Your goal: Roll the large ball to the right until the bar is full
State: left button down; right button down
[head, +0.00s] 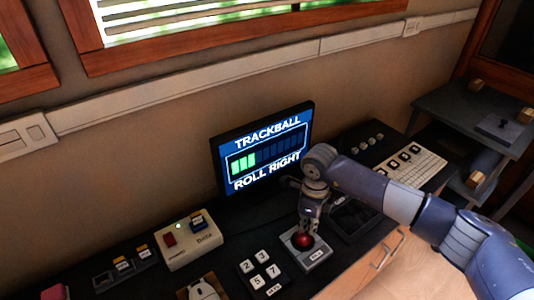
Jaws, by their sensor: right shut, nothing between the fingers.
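The large ball (303,240) is a dark red trackball set in a small grey base (318,255) on the dark desk. My right gripper (304,230) is shut and points down at the top of the ball; its fingertips look to be touching it or just above it. The screen (266,147) behind reads "TRACKBALL" and "ROLL RIGHT". Its bar (243,164) shows a few green segments at the left, with dark segments to the right. My left gripper is not in view.
A beige box (189,246) with red and blue switches stands farther left. A dark pad (355,217) lies just right, partly behind my arm. A white keyboard (417,165) is farther right.

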jog(key=shift+r, duration=0.25)
jog(key=shift+s+a, duration=0.1)
jog(key=shift+s+a, duration=0.55)
jog(key=shift+a, duration=0.3)
jog(key=shift+f+b, duration=0.6)
jog(key=shift+f, duration=0.1)
dwell(0.4)
jog(key=shift+w+d+f+b, duration=0.1)
jog(key=shift+w+d+b, duration=0.3)
jog(key=shift+d+b, duration=0.4)
jog(key=shift+w+d+b, duration=0.15)
jog(key=shift+w+b, duration=0.05)
jog(key=shift+b, duration=0.3)
jog(key=shift+r, duration=0.2)
dwell(0.4)
